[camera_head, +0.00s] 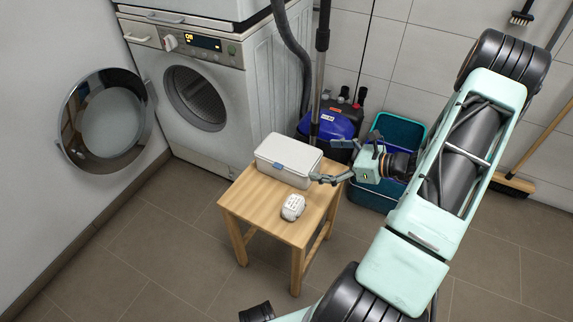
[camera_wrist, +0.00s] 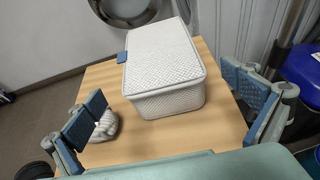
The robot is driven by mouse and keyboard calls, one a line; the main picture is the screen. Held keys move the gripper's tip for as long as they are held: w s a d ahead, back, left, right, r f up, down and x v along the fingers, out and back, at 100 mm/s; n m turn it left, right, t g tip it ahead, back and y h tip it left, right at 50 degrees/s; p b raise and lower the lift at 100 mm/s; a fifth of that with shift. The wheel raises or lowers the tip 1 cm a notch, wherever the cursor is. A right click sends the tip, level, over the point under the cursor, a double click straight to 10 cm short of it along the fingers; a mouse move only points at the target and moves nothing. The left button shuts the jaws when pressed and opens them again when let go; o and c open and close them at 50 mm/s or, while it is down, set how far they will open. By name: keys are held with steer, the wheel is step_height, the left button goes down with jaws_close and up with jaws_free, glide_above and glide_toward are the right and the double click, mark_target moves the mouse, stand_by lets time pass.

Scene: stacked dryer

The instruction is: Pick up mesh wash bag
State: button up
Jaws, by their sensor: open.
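A small white rounded bundle (camera_head: 293,207), which looks like the mesh wash bag, lies on the wooden stool near its front edge. In the wrist view the bag (camera_wrist: 104,124) shows as pale and striped, partly hidden behind my left finger. My gripper (camera_head: 325,160) is open and empty at the right side of the stool, near the white box and apart from the bag. In the wrist view its fingers (camera_wrist: 162,88) are spread wide, with the box showing between them.
A white textured lidded box (camera_head: 288,160) with a blue latch stands on the wooden stool (camera_head: 258,210), behind the bag. The open-doored washer (camera_head: 195,90) is behind left. A teal basket (camera_head: 402,130) and blue container (camera_head: 328,127) stand behind right. The stool's front left is bare.

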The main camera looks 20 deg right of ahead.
mark_target(295, 158)
steer(key=b+x, duration=0.1)
steer(key=x, duration=0.4)
steer(key=shift+s+f, duration=0.1)
steer(key=shift+f, duration=0.05)
steer(key=b+x, duration=0.1)
steer(key=x, duration=0.1)
steer(key=b+x, duration=0.1)
steer(key=x, duration=0.2)
steer(key=shift+f, duration=0.4)
steer(key=shift+r, duration=0.1)
steer(key=c, duration=1.1)
steer(key=shift+r, duration=0.1)
